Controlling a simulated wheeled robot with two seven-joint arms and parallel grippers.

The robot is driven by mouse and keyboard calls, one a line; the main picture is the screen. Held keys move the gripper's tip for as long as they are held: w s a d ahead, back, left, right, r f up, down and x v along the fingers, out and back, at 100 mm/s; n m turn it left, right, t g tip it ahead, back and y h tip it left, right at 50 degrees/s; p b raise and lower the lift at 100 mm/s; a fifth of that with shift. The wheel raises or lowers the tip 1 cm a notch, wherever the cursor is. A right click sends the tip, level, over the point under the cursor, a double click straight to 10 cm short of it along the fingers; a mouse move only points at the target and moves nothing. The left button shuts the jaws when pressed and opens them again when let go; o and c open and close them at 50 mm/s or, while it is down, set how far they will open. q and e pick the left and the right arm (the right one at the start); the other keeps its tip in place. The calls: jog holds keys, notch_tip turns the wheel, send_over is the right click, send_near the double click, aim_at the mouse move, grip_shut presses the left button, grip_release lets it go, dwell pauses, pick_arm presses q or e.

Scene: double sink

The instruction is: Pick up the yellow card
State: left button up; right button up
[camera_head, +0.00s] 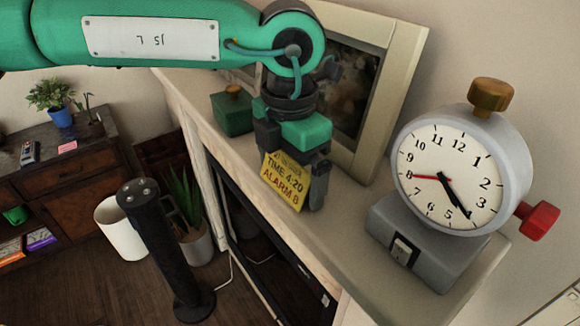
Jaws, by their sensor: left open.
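The yellow card (285,181) reads "TIME 4:20" and "ALARM 8". It shows tilted at the front edge of the pale mantel shelf (370,258). My left gripper (305,182) comes down from above, right at the card. One finger shows just right of the card; the other seems hidden behind it. The jaws are open, and I cannot tell whether they touch the card. My right gripper is not in view.
A large grey clock (456,181) with a brown top knob and a red side knob stands right on the shelf. A framed picture (362,85) leans behind my gripper. A green box (232,113) sits left of it. A black post (165,245) stands on the floor below.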

pick_arm(q)
jog(key=c, duration=0.7)
jog(key=shift+r, duration=0.1)
